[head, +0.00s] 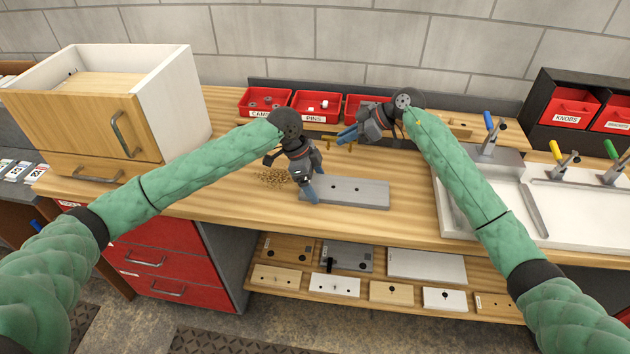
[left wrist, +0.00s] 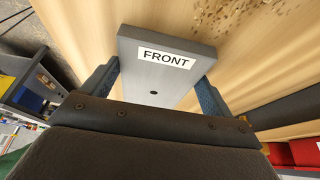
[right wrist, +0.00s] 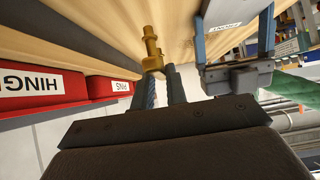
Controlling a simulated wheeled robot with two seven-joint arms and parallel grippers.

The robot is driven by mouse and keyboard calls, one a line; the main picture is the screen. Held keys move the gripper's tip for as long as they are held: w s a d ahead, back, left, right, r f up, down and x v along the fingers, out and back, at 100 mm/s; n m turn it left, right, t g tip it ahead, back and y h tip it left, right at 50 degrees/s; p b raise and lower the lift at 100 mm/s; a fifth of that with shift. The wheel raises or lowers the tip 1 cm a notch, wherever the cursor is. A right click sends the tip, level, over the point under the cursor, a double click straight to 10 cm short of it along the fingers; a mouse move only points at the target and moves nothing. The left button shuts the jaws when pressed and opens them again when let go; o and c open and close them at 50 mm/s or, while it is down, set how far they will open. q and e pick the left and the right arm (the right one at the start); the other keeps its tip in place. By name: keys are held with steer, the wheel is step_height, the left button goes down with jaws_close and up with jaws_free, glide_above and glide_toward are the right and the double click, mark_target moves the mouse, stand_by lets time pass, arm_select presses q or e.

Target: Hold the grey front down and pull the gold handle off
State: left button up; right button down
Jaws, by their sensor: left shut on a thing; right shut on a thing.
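The grey front (head: 352,192) lies flat on the wooden bench. Two dark holes show in its face. My left gripper (head: 311,190) is shut across its left end. In the left wrist view, the blue fingers sit on both sides of the grey front (left wrist: 172,85), near its white FRONT label. My right gripper (head: 346,134) is behind the grey front, near the red bins. In the right wrist view, its fingers (right wrist: 162,78) are shut on the gold handle (right wrist: 151,47). The handle is apart from the grey front (right wrist: 228,12). Part of the handle is hidden by the fingers.
Red bins (head: 265,102) line the back of the bench. A wooden cabinet (head: 85,115) stands at the left. A white tray with clamps (head: 580,205) is at the right. Wood crumbs (head: 274,177) lie left of the grey front. The bench before it is clear.

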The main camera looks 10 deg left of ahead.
steer(key=shift+f, duration=2.25)
steer(key=c, duration=1.3)
jaws_free()
steer(key=shift+s, duration=0.1)
steer(key=shift+c, duration=0.2)
